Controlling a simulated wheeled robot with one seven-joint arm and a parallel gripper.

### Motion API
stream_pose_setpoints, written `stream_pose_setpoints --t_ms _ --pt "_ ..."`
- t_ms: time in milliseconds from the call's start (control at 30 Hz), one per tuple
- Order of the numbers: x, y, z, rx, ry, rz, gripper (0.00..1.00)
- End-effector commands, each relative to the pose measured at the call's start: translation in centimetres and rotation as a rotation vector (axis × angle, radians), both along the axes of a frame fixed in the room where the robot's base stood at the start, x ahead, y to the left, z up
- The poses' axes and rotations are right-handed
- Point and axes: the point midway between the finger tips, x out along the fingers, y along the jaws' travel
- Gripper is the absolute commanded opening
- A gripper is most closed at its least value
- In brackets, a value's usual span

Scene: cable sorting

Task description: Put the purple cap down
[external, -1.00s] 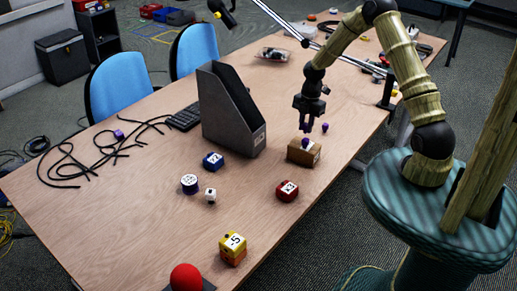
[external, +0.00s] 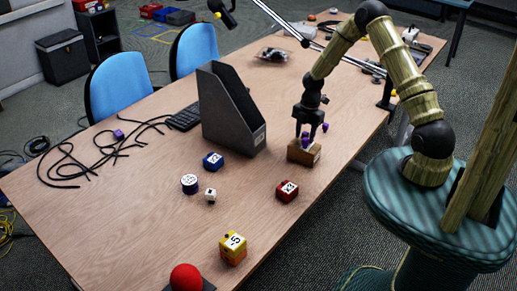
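A small purple piece (external: 306,137) is at the top of a wooden block (external: 304,154) on the right half of the table. A second small purple piece (external: 325,127) is just behind and to the right of the block. I cannot tell which of the two is the cap. My gripper (external: 308,134) points down over the block, its dark fingers apart on either side of the first purple piece. Whether they touch it is too small to tell.
A dark grey file holder (external: 228,115) stands left of the block. Black cables (external: 85,160) spread at left with a purple cube (external: 118,134). Bare table (external: 140,215) lies front left.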

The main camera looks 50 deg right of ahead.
Motion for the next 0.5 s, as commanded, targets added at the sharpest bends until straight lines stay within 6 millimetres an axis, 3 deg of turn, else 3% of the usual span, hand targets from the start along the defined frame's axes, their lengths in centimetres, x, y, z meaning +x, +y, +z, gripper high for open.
stream_pose_setpoints --t_ms 267,500 --pt "0.0 -0.1 0.7 -0.001 -0.002 0.0 0.43" --pt "0.1 -0.6 4.3 -0.002 -0.005 -0.001 0.43"
